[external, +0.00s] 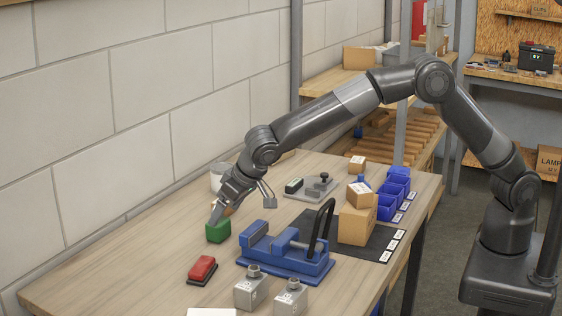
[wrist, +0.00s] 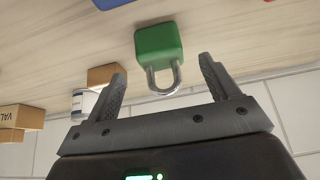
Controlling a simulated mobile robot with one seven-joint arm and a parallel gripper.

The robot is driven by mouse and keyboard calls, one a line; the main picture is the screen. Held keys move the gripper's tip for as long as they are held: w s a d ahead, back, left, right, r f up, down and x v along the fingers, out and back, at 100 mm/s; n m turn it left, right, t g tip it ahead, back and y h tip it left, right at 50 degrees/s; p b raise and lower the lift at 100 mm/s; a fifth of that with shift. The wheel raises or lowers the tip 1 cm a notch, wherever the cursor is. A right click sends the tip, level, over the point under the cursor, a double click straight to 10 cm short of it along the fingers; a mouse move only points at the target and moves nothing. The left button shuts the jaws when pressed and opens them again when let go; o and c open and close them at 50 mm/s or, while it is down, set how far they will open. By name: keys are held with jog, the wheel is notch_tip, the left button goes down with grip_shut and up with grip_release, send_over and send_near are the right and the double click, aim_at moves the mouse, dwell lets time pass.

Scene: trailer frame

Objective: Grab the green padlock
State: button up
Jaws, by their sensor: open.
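The green padlock (external: 218,231) lies on the wooden workbench, to the left of the blue vise. In the wrist view the green padlock (wrist: 158,47) shows its body and a silver shackle that points toward my gripper. My gripper (wrist: 163,76) is open, with one finger on each side of the shackle's end in that view. The padlock's body is beyond the fingertips, and nothing is held. In the external view my gripper (external: 222,208) is just above and behind the padlock and hides its shackle. I cannot tell whether the fingers touch it.
A blue vise (external: 285,250) with a black handle stands right of the padlock. A red block (external: 202,268) and grey metal blocks (external: 250,289) are in front. A white can (external: 217,176) stands behind. Cardboard boxes (external: 357,222) and blue bins (external: 388,205) are farther right. A block wall borders the bench.

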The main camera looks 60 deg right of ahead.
aim_at(217, 234)
jog(key=x, duration=0.4)
jog(key=shift+w+f, duration=0.1)
jog(key=shift+f, duration=0.05)
jog(key=shift+c, duration=0.6)
jog(key=shift+a, duration=0.1)
jog(key=c, duration=1.2)
jog(key=shift+c, duration=0.2)
